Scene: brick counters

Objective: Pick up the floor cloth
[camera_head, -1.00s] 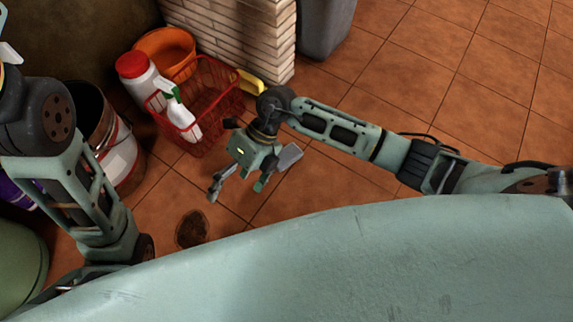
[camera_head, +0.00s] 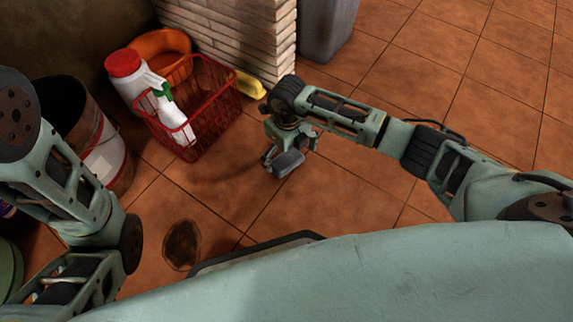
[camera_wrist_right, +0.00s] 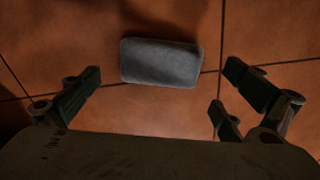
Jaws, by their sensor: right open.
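The floor cloth (camera_head: 288,163) is a small grey folded rectangle on the tiled floor. It also shows in the right wrist view (camera_wrist_right: 160,62), lying flat ahead of my right gripper. My right gripper (camera_head: 290,149) is low over the floor at the cloth, partly hidden by its own wrist. In the wrist view, the fingers of my right gripper (camera_wrist_right: 163,72) are wide apart, one on each side of the cloth, with nothing between them touching it. My left arm is at the left edge; its gripper does not show.
A red basket (camera_head: 222,118) with a spray bottle (camera_head: 172,118) stands left of my right gripper. Behind are an orange bucket (camera_head: 172,48), a red-lidded container (camera_head: 124,68) and a brick pillar (camera_head: 250,40). A brown stain (camera_head: 182,245) marks the floor. Open floor lies to the right.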

